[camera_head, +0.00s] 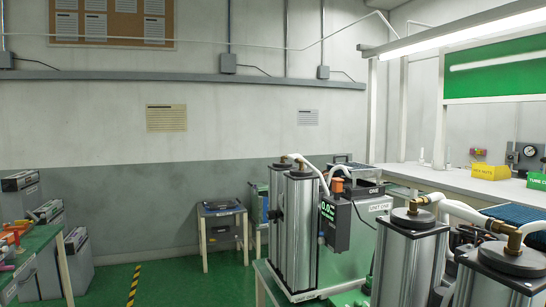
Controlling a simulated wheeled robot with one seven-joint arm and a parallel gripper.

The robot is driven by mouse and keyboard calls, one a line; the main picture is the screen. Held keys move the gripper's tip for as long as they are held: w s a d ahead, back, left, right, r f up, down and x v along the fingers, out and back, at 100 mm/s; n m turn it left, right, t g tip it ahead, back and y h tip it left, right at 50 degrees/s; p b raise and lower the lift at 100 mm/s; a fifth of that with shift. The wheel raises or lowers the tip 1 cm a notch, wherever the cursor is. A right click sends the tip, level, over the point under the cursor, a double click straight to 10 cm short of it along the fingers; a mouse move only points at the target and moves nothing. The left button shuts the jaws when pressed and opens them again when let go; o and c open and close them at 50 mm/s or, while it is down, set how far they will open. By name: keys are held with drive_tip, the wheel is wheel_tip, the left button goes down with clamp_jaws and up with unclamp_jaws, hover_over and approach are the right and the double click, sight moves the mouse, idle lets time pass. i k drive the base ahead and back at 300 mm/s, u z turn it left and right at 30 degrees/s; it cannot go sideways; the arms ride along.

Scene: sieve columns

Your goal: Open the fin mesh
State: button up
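I cannot pick out a fin mesh for certain in the head view. A dark blue ribbed panel (516,214) lies at the right edge, partly hidden by white hoses and brass fittings. A machine with two upright silver columns (293,225) stands on a bench in the middle, with a green-lit display box (335,223) on its side. More silver columns with black caps (411,258) stand close at the lower right. My gripper is not in view.
A green-topped table (30,252) with orange items is at the left, grey units behind it. A small stand (222,227) is by the wall. Green floor (185,285) shows free room left of centre.

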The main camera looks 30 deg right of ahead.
sight(347, 168)
drive_tip(key=u, duration=0.25)
drive_tip(key=i, duration=1.7)
drive_tip(key=z, duration=0.9)
